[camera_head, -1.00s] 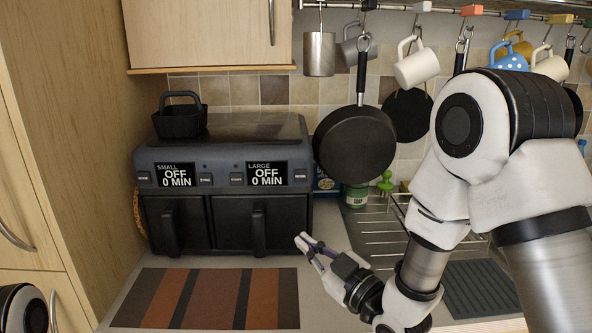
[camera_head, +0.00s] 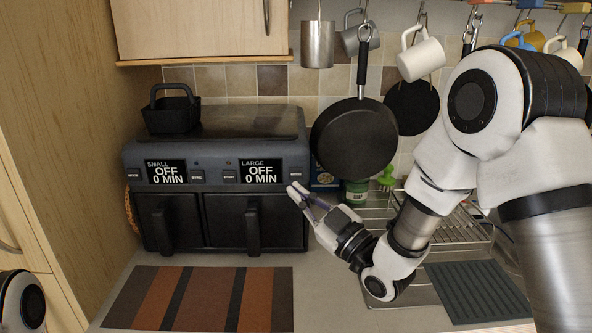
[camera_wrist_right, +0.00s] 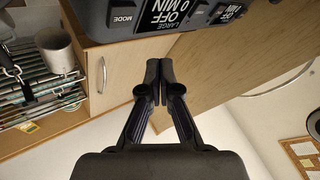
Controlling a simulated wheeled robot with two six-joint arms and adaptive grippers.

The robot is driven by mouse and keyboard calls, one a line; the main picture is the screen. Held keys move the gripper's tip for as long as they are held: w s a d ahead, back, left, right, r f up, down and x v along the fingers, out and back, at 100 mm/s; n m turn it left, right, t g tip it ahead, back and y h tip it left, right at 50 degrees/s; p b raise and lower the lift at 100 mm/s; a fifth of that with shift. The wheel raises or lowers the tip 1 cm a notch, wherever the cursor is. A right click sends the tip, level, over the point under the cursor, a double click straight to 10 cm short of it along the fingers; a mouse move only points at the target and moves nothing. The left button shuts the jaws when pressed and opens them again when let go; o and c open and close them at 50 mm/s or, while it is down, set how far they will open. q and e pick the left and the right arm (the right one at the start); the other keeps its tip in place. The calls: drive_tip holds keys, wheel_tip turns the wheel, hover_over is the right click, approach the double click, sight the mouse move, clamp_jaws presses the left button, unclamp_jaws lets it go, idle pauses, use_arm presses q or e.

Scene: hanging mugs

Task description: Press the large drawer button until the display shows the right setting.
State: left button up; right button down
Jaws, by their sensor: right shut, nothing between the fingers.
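The dark two-drawer air fryer (camera_head: 215,150) stands on the counter. Its large display (camera_head: 262,173) reads OFF, 0 MIN, and the small display (camera_head: 167,172) reads the same. The large-side MODE button (camera_head: 296,174) is right of the large display, and a START button (camera_head: 229,177) is left of it. My right gripper (camera_head: 297,192) is shut and empty, its tips just below the MODE button. In the right wrist view the MODE button (camera_wrist_right: 122,18) lies beyond the shut fingertips (camera_wrist_right: 161,70), apart from them in the picture. My left gripper is out of view.
A black basket (camera_head: 172,115) sits on the fryer. A black pan (camera_head: 354,140) and several mugs hang to the right. A green soap jar (camera_head: 356,194) and a wire dish rack (camera_head: 455,225) stand behind my right arm. A striped mat (camera_head: 200,298) lies in front.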

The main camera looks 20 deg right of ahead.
sight(282, 167)
drive_tip(key=shift+w+d, duration=0.2)
drive_tip(key=shift+w, duration=0.55)
drive_tip(key=shift+w+d, duration=0.25)
drive_tip(key=shift+w, duration=0.45)
drive_tip(key=shift+w+d, duration=0.2)
drive_tip(key=shift+w, duration=0.55)
drive_tip(key=shift+w, duration=0.1)
drive_tip(key=shift+w+d, duration=0.15)
drive_tip(key=shift+w, duration=0.15)
drive_tip(key=shift+w+d, duration=0.1)
drive_tip(key=shift+w, duration=0.25)
drive_tip(key=shift+b, duration=0.3)
drive_tip(key=shift+s+f, duration=0.1)
drive_tip(key=shift+s, duration=0.35)
drive_tip(key=shift+s+a+b, duration=0.25)
drive_tip(key=shift+s+b, duration=0.05)
drive_tip(key=shift+s, duration=0.05)
